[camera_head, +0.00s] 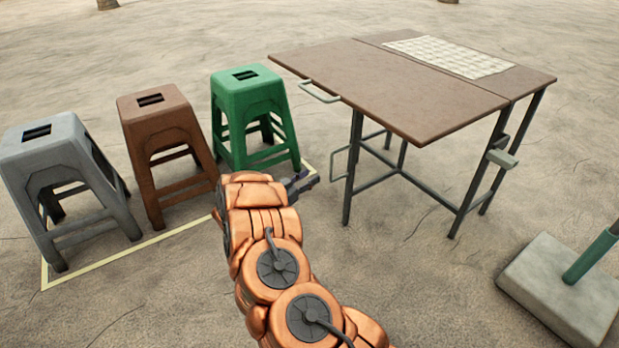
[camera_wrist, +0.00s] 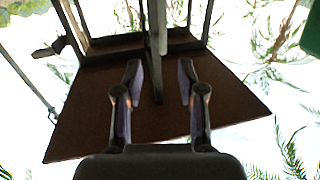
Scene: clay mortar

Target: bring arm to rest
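My gripper (camera_wrist: 160,85) shows in the wrist view with its two fingers spread apart and nothing between them. In the head view my copper-coloured arm reaches up from the bottom, and the small dark gripper (camera_head: 301,184) is at its far end, left of the table legs. The wrist view appears upside down, with the brown table (camera_wrist: 90,125) behind the fingers and its dark legs at the top. The gripper is apart from the table and the stools in the head view.
A folding table (camera_head: 400,90) with a checked cloth (camera_head: 450,55) stands right of the gripper. Grey (camera_head: 50,155), brown (camera_head: 160,125) and green (camera_head: 246,95) stools stand at left by a pale yellow ground line (camera_head: 130,250). A concrete block (camera_head: 560,285) with a green post lies at right.

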